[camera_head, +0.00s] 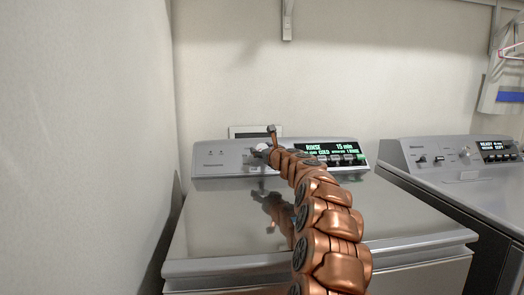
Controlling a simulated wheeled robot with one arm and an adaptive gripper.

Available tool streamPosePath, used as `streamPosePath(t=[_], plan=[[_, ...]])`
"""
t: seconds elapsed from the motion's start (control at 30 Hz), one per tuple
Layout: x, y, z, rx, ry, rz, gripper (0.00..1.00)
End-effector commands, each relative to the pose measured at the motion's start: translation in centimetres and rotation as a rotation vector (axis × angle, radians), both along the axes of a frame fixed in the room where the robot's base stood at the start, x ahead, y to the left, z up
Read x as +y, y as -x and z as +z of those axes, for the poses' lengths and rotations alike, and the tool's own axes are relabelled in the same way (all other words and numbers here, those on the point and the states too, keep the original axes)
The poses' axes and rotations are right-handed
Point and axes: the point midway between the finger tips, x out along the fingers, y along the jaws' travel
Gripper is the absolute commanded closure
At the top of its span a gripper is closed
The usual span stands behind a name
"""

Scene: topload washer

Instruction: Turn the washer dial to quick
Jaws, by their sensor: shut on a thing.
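The topload washer (215,213) stands in the middle, its lid closed. Its control panel (225,160) is at the back, with a lit display (337,150) that shows "RINSE", "COLD" and "15 min". My copper-coloured arm reaches over the lid from the lower right. My gripper (266,148) is at the panel, just left of the display, shut on the dial (260,147). Only a small pale part of the dial shows; the gripper hides most of it. I cannot make out its pointer or the labels around it.
A second machine (445,185) with its own knob and lit display stands at the right. A wall is close on the left. A shelf bracket (287,20) hangs above, and a pink hanger (512,50) is at the upper right. The lid top is clear.

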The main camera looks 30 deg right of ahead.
Motion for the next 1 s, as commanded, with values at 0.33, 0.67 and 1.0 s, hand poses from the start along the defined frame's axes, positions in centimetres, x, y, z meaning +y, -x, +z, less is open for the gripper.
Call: streamPosePath(t=[0.33,0.67,1.0], plan=[[0.01,-0.03,0.2,0.004,0.009,0.013,0.8],[-0.01,-0.08,0.54,0.043,0.083,0.116,0.8],[-0.09,-0.03,0.57,0.103,0.205,0.278,0.8]])
